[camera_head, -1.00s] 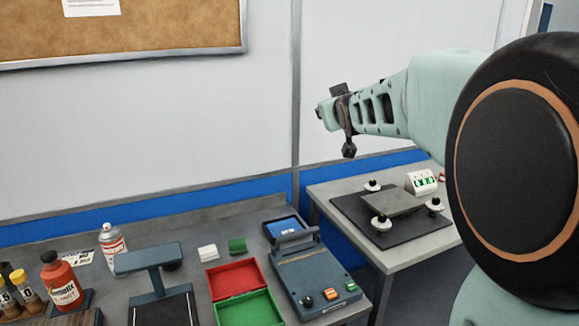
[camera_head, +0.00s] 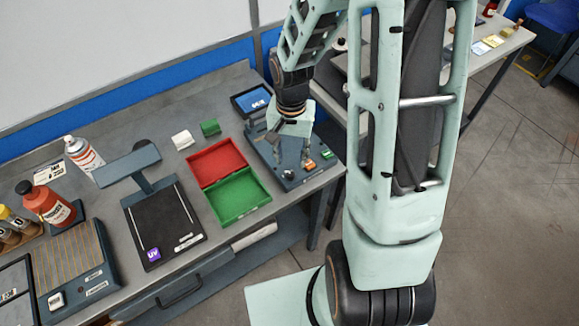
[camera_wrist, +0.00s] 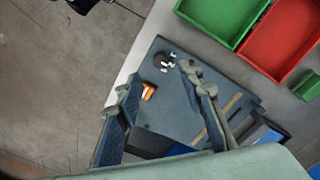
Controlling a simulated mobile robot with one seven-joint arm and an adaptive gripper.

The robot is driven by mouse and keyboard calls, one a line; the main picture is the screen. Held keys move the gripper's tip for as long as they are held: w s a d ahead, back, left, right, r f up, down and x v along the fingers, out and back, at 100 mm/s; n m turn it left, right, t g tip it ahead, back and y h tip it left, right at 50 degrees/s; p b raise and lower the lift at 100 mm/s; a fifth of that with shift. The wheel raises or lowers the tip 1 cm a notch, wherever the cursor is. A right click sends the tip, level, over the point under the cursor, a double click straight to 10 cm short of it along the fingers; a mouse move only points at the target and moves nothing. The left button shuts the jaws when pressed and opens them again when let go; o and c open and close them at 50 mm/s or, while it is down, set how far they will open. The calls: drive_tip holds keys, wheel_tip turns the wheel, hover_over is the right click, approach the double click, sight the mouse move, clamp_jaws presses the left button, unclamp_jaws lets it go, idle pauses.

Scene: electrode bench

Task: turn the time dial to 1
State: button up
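The blue-grey device (camera_head: 263,148) stands at the right end of the bench. On its front face is a black dial (camera_head: 288,174), left of an orange button (camera_head: 310,164) and a green button (camera_head: 327,155). In the wrist view the dial (camera_wrist: 163,61) has white marks beside it, too small to read; its setting cannot be told. My gripper (camera_wrist: 160,75) is open and empty above the device. The dial shows just beyond the gap between the fingertips, and the orange button (camera_wrist: 148,91) lies near the left finger. My arm hides part of the device in the head view.
A red tray (camera_head: 216,164) and a green tray (camera_head: 240,197) lie left of the device. A lit screen (camera_head: 252,101) is at the device's back. Open floor lies beyond the bench's right edge.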

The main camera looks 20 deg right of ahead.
sight(291, 174)
wheel_tip(291, 174, down, 7)
drive_tip(key=shift+w+f, duration=0.1)
drive_tip(key=shift+f, duration=0.1)
drive_tip(key=shift+c, duration=0.2)
clamp_jaws()
